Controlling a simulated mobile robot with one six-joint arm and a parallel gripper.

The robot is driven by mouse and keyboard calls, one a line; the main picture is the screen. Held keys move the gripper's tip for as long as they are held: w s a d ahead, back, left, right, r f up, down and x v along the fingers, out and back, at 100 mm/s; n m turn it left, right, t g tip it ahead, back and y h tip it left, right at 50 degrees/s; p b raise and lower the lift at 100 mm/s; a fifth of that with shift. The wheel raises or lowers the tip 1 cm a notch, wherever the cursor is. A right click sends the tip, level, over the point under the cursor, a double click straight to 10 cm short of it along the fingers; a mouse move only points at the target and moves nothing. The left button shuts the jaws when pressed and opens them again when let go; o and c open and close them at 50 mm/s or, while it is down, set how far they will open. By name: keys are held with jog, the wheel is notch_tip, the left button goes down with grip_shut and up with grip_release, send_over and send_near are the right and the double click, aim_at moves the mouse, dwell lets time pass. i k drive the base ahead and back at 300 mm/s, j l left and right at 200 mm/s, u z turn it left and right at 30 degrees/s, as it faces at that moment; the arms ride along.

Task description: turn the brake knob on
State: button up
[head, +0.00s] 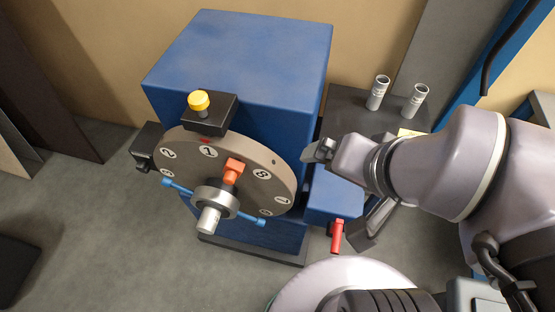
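A blue machine (240,55) carries a round grey dial (262,168) with numbered white spots. I see no label that marks the brake knob. Candidates are a yellow knob (198,100) on a black block above the dial, an orange-red knob (233,170) on the dial face, and a red handle (337,236) low at the right. My gripper (311,153) is just right of the dial's edge, apart from the yellow and orange-red knobs and above the red handle. Its fingers are small and seen from the side, so their opening is unclear.
A hub with blue bars (180,188) and a pale grip (208,221) sticks out from the dial. Two grey cylinders (378,92) (414,101) stand on a dark surface behind my arm. The floor (105,235) at the left is mostly clear.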

aim_at(143, 168)
jog(key=u, duration=1.75)
jog(key=i+j+u, duration=0.3)
jog(key=i+u, duration=0.35)
jog(key=i+j, duration=0.05)
